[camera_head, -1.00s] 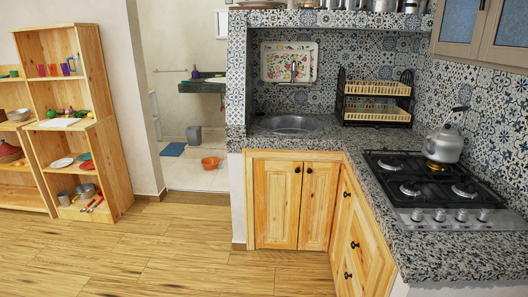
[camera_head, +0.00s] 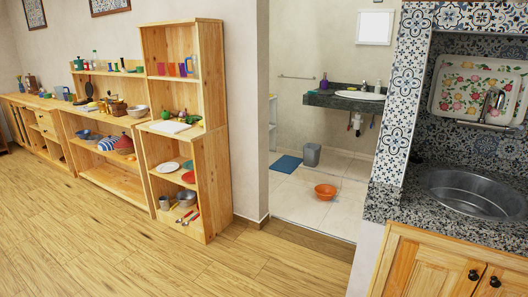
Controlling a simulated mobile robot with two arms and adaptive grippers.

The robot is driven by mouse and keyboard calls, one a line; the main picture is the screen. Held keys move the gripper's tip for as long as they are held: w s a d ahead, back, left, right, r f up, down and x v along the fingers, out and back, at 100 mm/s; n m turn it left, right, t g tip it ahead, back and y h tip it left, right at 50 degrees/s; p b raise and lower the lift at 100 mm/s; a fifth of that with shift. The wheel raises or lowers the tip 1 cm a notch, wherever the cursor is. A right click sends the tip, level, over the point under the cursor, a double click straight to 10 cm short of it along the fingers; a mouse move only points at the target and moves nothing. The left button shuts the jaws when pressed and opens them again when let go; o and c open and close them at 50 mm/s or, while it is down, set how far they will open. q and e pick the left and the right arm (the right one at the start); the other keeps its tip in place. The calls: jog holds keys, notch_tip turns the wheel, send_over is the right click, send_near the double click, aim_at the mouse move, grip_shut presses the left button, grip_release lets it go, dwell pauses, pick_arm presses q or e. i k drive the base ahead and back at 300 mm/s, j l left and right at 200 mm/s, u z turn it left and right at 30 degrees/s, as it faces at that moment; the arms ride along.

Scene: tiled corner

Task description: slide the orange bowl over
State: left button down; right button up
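The orange bowl (camera_head: 325,191) sits upright on the pale tiled floor (camera_head: 300,208) of the small washroom, seen through the doorway in the middle of the head view. It stands clear of the walls, to the right of and nearer than a grey bin. Neither of my grippers shows in this view.
A grey bin (camera_head: 312,155) and a blue mat (camera_head: 286,164) lie behind the bowl, below a dark sink counter (camera_head: 345,101). A wooden shelf (camera_head: 212,120) stands left of the doorway. The kitchen counter (camera_head: 388,203) bounds the right. The wooden floor (camera_head: 130,255) in front is clear.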

aim_at(323, 192)
jog(key=i+j, duration=0.15)
jog(key=i, duration=0.45)
jog(key=i+j, duration=0.1)
jog(key=i, duration=0.45)
jog(key=i+j, duration=0.15)
jog(key=i, duration=0.45)
jog(key=i+j, duration=0.1)
jog(key=i, duration=0.5)
jog(key=i+j, duration=0.15)
jog(key=i, duration=0.4)
jog(key=l+z, duration=0.05)
